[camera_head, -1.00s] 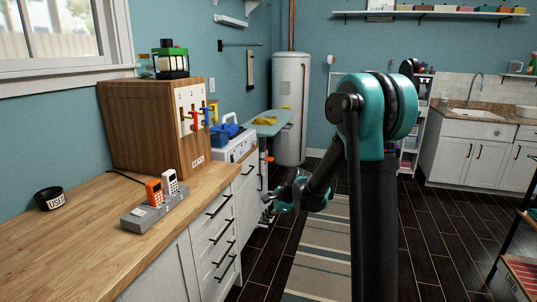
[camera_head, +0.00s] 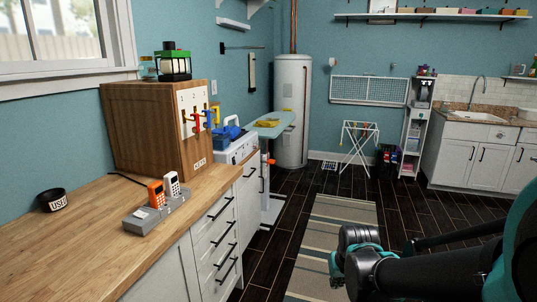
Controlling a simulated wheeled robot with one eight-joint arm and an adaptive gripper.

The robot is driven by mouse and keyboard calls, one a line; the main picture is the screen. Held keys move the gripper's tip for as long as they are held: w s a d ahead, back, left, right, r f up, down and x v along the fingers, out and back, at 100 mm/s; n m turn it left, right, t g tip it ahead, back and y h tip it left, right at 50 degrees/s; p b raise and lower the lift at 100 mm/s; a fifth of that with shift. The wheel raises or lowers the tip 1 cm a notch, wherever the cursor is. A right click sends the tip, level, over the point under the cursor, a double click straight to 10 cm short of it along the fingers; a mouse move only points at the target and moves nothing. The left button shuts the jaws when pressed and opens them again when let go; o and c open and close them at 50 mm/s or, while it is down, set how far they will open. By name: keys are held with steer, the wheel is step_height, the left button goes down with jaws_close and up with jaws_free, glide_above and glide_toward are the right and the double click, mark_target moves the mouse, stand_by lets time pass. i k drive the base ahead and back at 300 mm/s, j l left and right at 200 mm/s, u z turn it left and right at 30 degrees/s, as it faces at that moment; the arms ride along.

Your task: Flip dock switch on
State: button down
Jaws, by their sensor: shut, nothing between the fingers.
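A grey dock (camera_head: 150,222) sits on the wooden counter near its front edge. An orange handset (camera_head: 156,194) and a white handset (camera_head: 173,185) stand upright in it. A small pale patch (camera_head: 141,213) shows on the dock's near left end; I cannot tell whether it is the switch or which way a switch is set. My gripper (camera_head: 338,268), black and teal, is shut and empty. It is out over the floor and rug, well to the right of the counter and apart from the dock.
A wooden box (camera_head: 140,130) with red and blue levers stands behind the dock. A black cup (camera_head: 52,199) sits at the counter's left. The counter (camera_head: 90,250) is clear in front. White drawers with black handles line its front. A striped rug (camera_head: 335,215) lies on the floor.

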mark_target(139, 214)
steer(key=u, duration=1.25)
